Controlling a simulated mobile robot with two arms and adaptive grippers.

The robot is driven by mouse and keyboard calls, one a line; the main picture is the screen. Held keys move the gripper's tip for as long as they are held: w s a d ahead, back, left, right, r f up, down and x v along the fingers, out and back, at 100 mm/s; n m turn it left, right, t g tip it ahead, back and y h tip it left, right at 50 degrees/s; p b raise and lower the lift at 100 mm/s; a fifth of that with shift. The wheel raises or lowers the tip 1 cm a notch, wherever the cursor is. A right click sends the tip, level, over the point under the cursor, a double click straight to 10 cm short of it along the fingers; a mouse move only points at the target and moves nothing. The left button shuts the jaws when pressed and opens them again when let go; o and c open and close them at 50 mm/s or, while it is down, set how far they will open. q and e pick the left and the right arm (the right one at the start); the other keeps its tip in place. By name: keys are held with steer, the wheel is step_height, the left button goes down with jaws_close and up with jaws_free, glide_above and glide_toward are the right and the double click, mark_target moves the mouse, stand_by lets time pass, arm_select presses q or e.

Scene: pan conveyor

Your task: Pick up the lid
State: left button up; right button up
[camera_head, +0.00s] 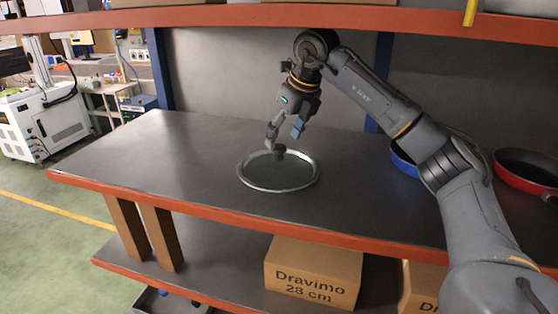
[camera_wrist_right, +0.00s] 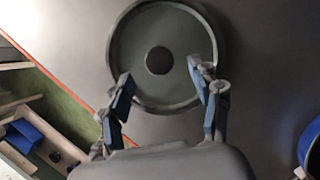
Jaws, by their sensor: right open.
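The lid (camera_head: 277,175) lies flat on the dark shelf top, round with a shiny metal rim and a dark knob (camera_head: 280,149) at its centre. My right gripper (camera_head: 285,134) points down just above the lid, with its fingers close to the knob in the head view. In the right wrist view the lid (camera_wrist_right: 148,93) sits ahead of the fingers, and its round knob (camera_wrist_right: 159,61) lies between and beyond the two open fingertips (camera_wrist_right: 160,72). Nothing is held. My left gripper does not show.
A blue pan (camera_head: 402,165) stands right of the lid, partly behind my right arm. A red pan (camera_head: 527,171) is at the far right. An upper shelf edge (camera_head: 300,17) runs overhead. Cardboard boxes (camera_head: 312,272) sit below. The shelf top left of the lid is clear.

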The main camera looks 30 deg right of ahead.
mark_target(280, 147)
steer(key=p+x, duration=0.1)
steer(key=x, duration=0.4)
jaws_close()
